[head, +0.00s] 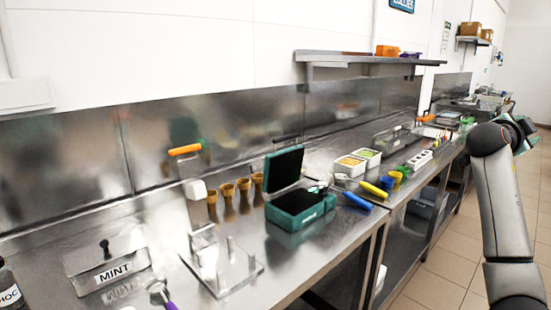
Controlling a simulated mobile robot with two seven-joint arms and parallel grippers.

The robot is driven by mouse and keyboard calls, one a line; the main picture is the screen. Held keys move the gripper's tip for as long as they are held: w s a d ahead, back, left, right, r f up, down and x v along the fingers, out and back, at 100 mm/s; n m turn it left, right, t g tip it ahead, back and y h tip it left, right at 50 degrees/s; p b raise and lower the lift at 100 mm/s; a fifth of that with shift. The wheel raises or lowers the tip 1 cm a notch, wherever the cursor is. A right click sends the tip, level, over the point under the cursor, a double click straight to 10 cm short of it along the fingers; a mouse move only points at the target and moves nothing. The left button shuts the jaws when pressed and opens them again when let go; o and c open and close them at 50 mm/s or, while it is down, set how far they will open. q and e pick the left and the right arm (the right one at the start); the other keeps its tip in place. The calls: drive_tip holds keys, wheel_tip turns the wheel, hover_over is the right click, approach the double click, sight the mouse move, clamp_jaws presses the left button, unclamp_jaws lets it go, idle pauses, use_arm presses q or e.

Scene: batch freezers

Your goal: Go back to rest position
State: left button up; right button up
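My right arm rises from the bottom right edge, over the floor side of the counter. Its far end shows dark and teal parts, and no gripper fingers can be made out there. My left arm and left gripper are not in the picture. The steel counter (330,245) runs from the lower left to the far right. No held object shows.
A teal box with an open black lid (283,170) sits on the counter, beside brown cone-like cups (243,193). A MINT-labelled lid (108,268), a clear stand (220,262), a dark bottle (9,290), white tubs (349,166) and coloured scoops (374,190) also stand there. The tiled floor (440,275) is clear.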

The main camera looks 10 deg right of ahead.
drive_tip(key=w+a+f+n+t+y, duration=0.1)
drive_tip(key=w+a+f+n+t, duration=0.15)
drive_tip(key=f+n, duration=0.2)
drive_tip(key=w+a+f+n+t, duration=0.1)
drive_tip(key=w+a+f+n, duration=0.15)
drive_tip(key=f, duration=0.35)
drive_tip(key=s+a+f+n+t+y, duration=0.1)
drive_tip(key=a+f+n+y, duration=0.3)
drive_tip(key=f, duration=0.6)
drive_tip(key=a+f+n+t+y, duration=0.1)
drive_tip(key=a+f+n+y, duration=0.1)
drive_tip(key=a+f+n, duration=0.6)
drive_tip(key=s+a+f+n+t+y, duration=0.1)
drive_tip(key=a+f+n+t+y, duration=0.15)
drive_tip(key=f, duration=0.95)
drive_tip(key=s+a+f+n+g+y, duration=0.2)
drive_tip(key=s+a+f+n+y, duration=0.3)
drive_tip(key=s+a+f, duration=0.65)
drive_tip(key=s+a+f+n+g+y, duration=0.4)
drive_tip(key=s+a+f, duration=0.4)
drive_tip(key=s, duration=0.7)
drive_tip(key=a+r+m+t+p, duration=0.2)
drive_tip(key=a+m, duration=0.2)
drive_tip(key=a, duration=0.7)
drive_tip(key=shift+w+a+m+y, duration=0.15)
drive_tip(key=shift+w+m+y, duration=0.2)
drive_tip(key=shift+w, duration=0.05)
